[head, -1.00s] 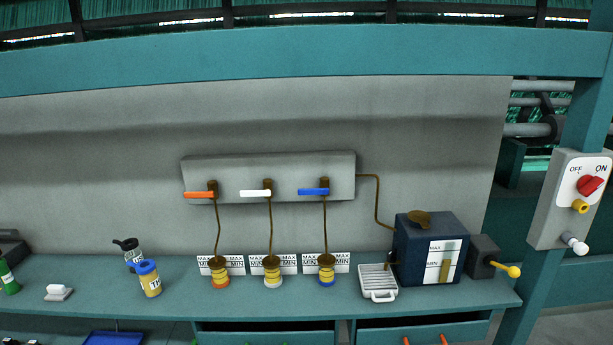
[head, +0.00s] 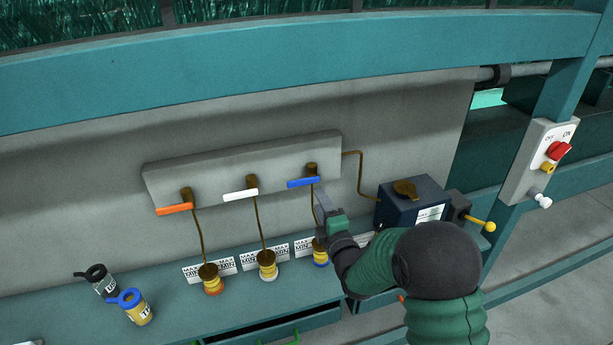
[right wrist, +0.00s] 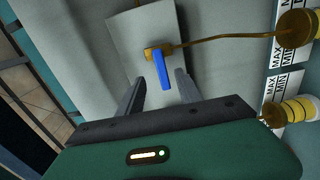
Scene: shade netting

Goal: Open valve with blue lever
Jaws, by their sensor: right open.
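The blue lever (head: 303,182) sticks out to the left from its brown valve on the right end of the grey wall panel (head: 240,172). It also shows in the right wrist view (right wrist: 162,70), between and beyond my fingertips. My right gripper (head: 322,204) is open and empty, just below and to the right of the blue lever in the head view. In the right wrist view my right gripper (right wrist: 156,88) has its two fingers spread apart, with the lever in the gap ahead. I cannot tell the exact distance. My left gripper is not in view.
An orange lever (head: 175,209) and a white lever (head: 240,195) sit left of the blue one. Brown pipes run down to yellow-ringed cups on the bench. A dark blue tank (head: 412,200) stands right. Two bottles stand at left. A switch box (head: 540,165) hangs on the post.

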